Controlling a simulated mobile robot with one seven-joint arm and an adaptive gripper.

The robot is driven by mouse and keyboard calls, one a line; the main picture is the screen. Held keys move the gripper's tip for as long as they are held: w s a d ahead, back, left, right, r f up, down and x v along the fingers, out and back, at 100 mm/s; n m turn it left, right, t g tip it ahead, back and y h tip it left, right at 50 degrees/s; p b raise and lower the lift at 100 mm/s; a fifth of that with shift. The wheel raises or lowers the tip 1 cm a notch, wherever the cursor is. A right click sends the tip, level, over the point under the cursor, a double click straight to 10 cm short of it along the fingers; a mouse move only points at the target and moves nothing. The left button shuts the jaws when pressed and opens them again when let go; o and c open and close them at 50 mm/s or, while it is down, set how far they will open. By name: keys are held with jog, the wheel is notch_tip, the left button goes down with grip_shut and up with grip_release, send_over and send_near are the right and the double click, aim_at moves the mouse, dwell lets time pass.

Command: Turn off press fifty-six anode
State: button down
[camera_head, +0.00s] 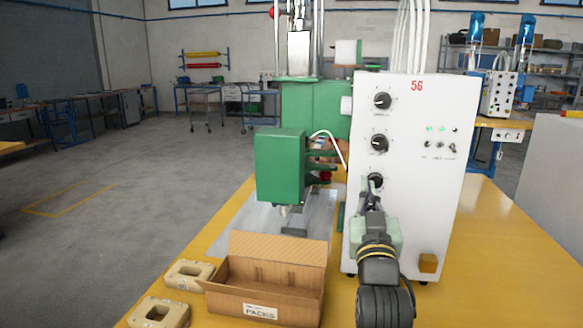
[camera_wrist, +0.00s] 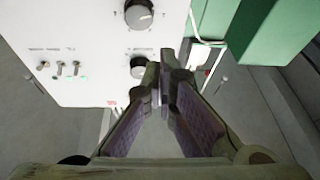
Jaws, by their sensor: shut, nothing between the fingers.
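The white control box (camera_head: 412,215), marked 56 in red, stands on the yellow table. It has three black knobs in a column: top (camera_head: 382,101), middle (camera_head: 379,143) and lowest (camera_head: 375,181). Small toggle switches (camera_head: 440,145) sit at right under two lit green lamps (camera_head: 436,128). The labels are too small to read. My gripper (camera_head: 371,195) is shut and empty, in front of the box just below the lowest knob in the picture. In the wrist view, my closed fingertips (camera_wrist: 160,78) are beside one knob (camera_wrist: 138,67). I cannot tell whether they touch it.
The green press (camera_head: 280,165) stands left of the box. An open cardboard box (camera_head: 265,290) lies in front, with two beige parts (camera_head: 188,275) (camera_head: 158,313) to its left. The table's right side is clear.

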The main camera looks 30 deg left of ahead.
jog(key=s+a+r+n+y, duration=0.1)
jog(key=s+a+r+y, duration=0.2)
jog(key=s+a, duration=0.2)
jog(key=s+a+r+n+y+b, duration=0.1)
jog(key=s+a+r+n+y, duration=0.1)
jog(key=s+a, duration=0.3)
jog(key=shift+s+a+r+g+y, duration=0.3)
jog(key=shift+s+a+r+y, duration=0.15)
jog(key=shift+a+y, duration=0.3)
